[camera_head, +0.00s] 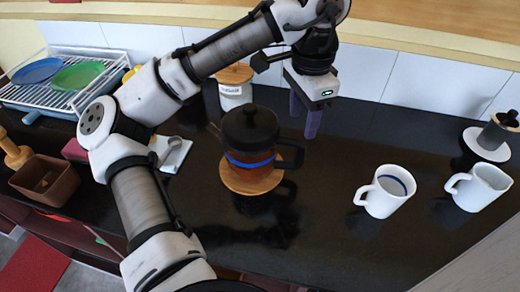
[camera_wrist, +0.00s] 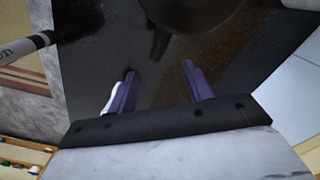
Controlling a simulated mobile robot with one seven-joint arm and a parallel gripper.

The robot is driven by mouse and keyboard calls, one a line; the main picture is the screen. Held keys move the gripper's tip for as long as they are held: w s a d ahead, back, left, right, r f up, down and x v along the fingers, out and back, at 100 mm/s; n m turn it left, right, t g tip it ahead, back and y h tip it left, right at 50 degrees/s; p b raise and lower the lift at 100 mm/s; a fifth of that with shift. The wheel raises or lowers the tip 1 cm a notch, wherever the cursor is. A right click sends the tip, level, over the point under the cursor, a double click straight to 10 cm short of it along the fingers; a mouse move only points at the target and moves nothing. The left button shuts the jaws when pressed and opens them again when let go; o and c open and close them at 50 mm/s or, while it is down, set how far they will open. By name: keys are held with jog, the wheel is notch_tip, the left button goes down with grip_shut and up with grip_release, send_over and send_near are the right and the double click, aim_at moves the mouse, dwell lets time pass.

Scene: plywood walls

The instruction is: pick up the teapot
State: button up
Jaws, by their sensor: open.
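The teapot (camera_head: 248,142) has a black lid and handle, an amber body and a blue band. It stands upright on a round wooden coaster (camera_head: 243,184) on the black counter, its handle toward the right. My gripper (camera_head: 305,124) points down behind and to the right of the teapot, its purple fingers apart from each other and empty. In the wrist view, my gripper (camera_wrist: 160,75) is open with only dark surface between the fingers. A dark rounded shape at the top of that view may be part of the teapot; I cannot tell.
A white mug (camera_head: 384,196) and a second mug (camera_head: 477,190) stand to the right. A labelled jar (camera_head: 235,90) stands behind the teapot. A dish rack (camera_head: 65,78) and brown box (camera_head: 46,181) are at left. The counter between teapot and mugs is clear.

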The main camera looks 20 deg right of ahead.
aim_at(301, 140)
notch_tip(301, 140, down, 3)
jog(key=shift+f, duration=0.15)
jog(key=shift+s+f+p, duration=0.15)
jog(key=shift+f+p, duration=0.3)
jog(key=shift+f, duration=0.9)
jog(key=shift+s+f+p, duration=0.1)
jog(key=shift+f+p, duration=0.3)
jog(key=shift+f, duration=0.95)
jog(key=shift+c, duration=0.4)
